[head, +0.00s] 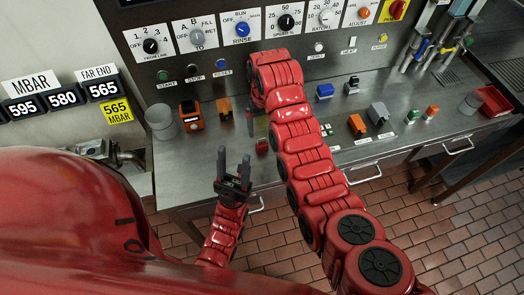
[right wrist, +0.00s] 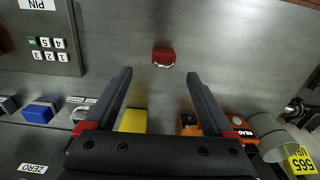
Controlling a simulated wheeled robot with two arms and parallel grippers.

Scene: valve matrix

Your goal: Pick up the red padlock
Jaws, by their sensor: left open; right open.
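The red padlock (right wrist: 163,57) lies on the metal counter in the right wrist view, its silver shackle toward the gripper. In the head view it is a small red block (head: 262,146) beside my right arm. My right gripper (right wrist: 158,75) is open and empty; the padlock appears just beyond its fingertips, roughly midway between their lines, untouched. In the head view one dark right finger (head: 250,122) shows; the arm hides the rest. My left gripper (head: 234,163) is open and empty, fingers upward, near the counter's front edge.
An orange device (head: 191,115) and a grey cup (head: 161,122) stand left on the counter (head: 205,160). An orange-yellow block (head: 224,107) is behind. Blue (head: 325,90) and other small items lie right of my arm. A keypad (right wrist: 48,48) is left in the wrist view.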

